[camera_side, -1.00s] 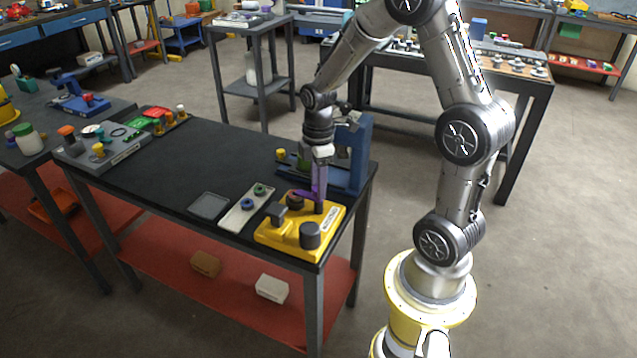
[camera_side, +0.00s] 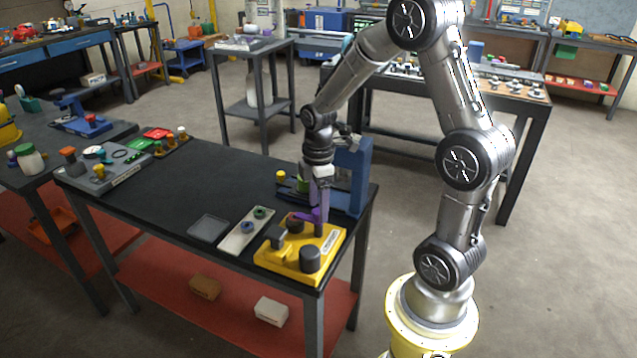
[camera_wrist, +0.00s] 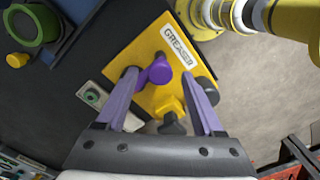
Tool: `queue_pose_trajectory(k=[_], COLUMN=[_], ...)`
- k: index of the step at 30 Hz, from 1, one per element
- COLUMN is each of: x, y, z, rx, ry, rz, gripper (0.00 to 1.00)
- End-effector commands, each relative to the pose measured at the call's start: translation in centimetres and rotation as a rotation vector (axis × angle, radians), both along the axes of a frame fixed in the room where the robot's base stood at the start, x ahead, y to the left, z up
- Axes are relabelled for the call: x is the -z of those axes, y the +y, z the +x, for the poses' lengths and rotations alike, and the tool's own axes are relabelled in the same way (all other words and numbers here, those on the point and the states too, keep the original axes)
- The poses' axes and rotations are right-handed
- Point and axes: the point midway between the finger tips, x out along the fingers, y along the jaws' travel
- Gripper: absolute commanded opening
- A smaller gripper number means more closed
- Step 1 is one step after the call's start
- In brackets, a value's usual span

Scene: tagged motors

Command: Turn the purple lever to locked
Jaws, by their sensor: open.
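The purple lever (camera_side: 306,215) sits on a yellow panel (camera_side: 275,262) at the front right corner of the black table. It also shows in the wrist view as a round-ended purple handle (camera_wrist: 159,71). My gripper (camera_side: 318,206) points down over the panel at the lever. In the wrist view my gripper (camera_wrist: 160,77) is open, with purple fingers either side of the lever's round end and gaps visible. The fingers and lever share a similar colour, so contact is hard to judge in the side view. The lever's markings are not readable.
Black knobs (camera_side: 309,258) and a black post stand close around the lever on the panel. A blue upright fixture (camera_side: 351,170) stands just behind my gripper. A pale tray (camera_side: 244,232) with small rings lies left of the panel. The table's middle is clear.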

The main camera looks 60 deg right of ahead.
Motion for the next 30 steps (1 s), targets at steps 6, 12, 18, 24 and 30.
queue_pose_trajectory(k=[6,12,18,24,30], x=[-4.1,-8.5,-11.7,-13.0,-13.1], y=[-0.1,0.0,0.0,0.0,0.0], z=[0.1,0.1,0.1,0.0,0.0], rx=[0.0,0.0,-0.001,-0.001,-0.001], ry=[-0.007,-0.005,-0.004,-0.001,-0.001], rz=[-0.003,-0.002,-0.002,-0.001,-0.001], gripper=[0.69,0.69,0.69,0.69,0.69])
